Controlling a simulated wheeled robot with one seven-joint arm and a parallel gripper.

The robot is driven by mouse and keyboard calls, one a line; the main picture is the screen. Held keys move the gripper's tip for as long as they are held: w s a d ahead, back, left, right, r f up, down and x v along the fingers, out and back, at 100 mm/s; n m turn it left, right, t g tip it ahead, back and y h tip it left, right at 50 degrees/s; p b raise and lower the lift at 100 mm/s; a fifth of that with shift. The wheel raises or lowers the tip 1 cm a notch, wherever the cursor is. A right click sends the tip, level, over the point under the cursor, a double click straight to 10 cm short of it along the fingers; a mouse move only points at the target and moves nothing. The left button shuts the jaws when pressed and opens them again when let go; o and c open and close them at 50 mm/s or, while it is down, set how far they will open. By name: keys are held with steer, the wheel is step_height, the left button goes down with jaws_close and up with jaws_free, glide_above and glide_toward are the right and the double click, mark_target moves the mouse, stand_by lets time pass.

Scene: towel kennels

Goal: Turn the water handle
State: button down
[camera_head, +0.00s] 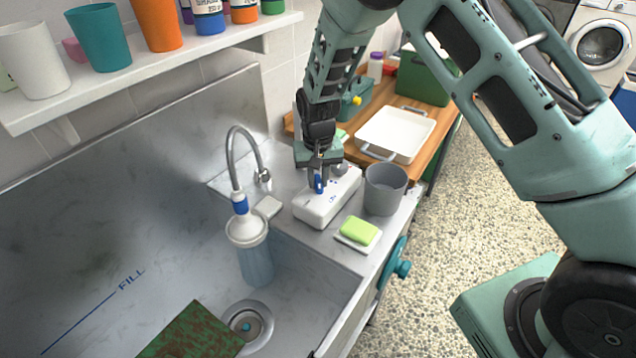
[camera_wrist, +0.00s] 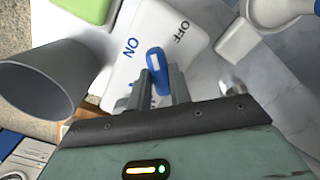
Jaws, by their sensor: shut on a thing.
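The blue handle (camera_head: 318,186) sits on a white box (camera_head: 327,207) on the counter right of the sink. In the wrist view the handle (camera_wrist: 156,60) stands out between my fingertips, its tip lying between the printed words ON and OFF. My gripper (camera_head: 318,178) points down at the box and is shut on the handle; it also shows in the wrist view (camera_wrist: 162,88). The handle's lower part is partly hidden by my fingers. The curved faucet (camera_head: 236,150) ends in a white head (camera_head: 243,228) over the sink, with a translucent bluish column (camera_head: 256,265) below it.
A grey cup (camera_head: 384,190) stands close right of the box, and a green sponge (camera_head: 359,231) lies in front. A teal knob (camera_head: 401,268) juts from the counter's side. A white tray (camera_head: 396,135) lies behind. A shelf with cups (camera_head: 104,38) is upper left.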

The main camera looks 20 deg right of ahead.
mark_target(318, 180)
steer(key=shift+n+b, duration=0.55)
steer(key=shift+n, duration=0.75)
steer(key=shift+r+n, duration=0.1)
steer(key=shift+n, duration=0.2)
steer(key=c, duration=1.3)
jaws_free()
step_height(318, 180, up, 17)
steer(key=b, duration=0.4)
steer(key=shift+r, duration=0.2)
